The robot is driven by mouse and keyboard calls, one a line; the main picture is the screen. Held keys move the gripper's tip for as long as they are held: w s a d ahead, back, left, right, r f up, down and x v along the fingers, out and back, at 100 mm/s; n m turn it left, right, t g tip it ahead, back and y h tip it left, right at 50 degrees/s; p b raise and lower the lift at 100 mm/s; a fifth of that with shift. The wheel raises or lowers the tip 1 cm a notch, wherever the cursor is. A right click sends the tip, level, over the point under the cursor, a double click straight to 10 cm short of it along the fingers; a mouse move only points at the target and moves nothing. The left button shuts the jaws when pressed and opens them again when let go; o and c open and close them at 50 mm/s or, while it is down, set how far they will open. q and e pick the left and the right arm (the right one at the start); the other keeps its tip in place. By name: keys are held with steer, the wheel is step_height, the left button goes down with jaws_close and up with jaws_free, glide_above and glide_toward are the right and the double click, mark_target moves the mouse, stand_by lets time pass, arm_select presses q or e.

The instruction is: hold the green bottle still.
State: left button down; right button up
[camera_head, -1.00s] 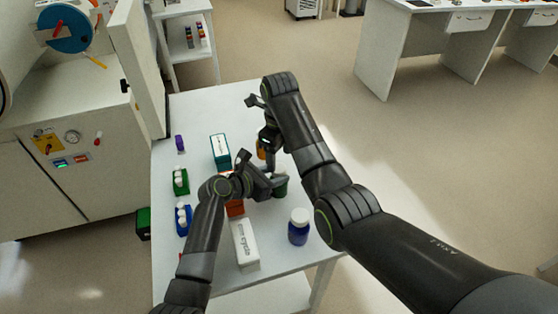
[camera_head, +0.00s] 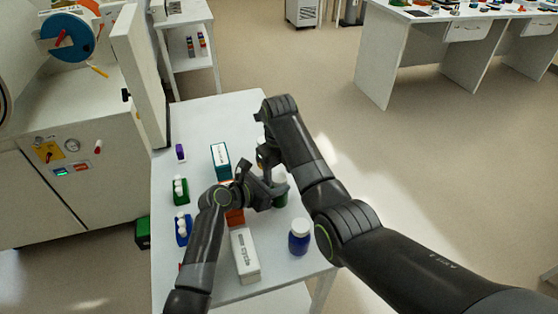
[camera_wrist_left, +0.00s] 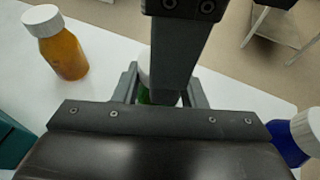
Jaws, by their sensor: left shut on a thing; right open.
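The green bottle (camera_head: 280,192) with a white cap stands on the white table, partly hidden behind my left gripper in the head view. My left gripper (camera_head: 276,187) is shut on it from the left side. In the left wrist view the green bottle (camera_wrist_left: 144,97) shows between the fingers, with most of its body hidden by them. My right gripper (camera_head: 262,147) is open, beyond my left gripper and close to the orange bottle, partly hidden by its own arm.
The orange bottle (camera_wrist_left: 66,54) stands beyond the green one. A blue bottle (camera_head: 299,236) stands at the near right edge. A white box (camera_head: 245,255), an orange box (camera_head: 235,216) and a teal box (camera_head: 220,161) line the middle. Green (camera_head: 180,191) and blue (camera_head: 183,229) racks stand at left.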

steer(key=shift+f, duration=0.75)
steer(key=c, duration=1)
steer(key=shift+a+n, duration=0.15)
steer(key=shift+n, duration=1.65)
steer(key=o, duration=1.1)
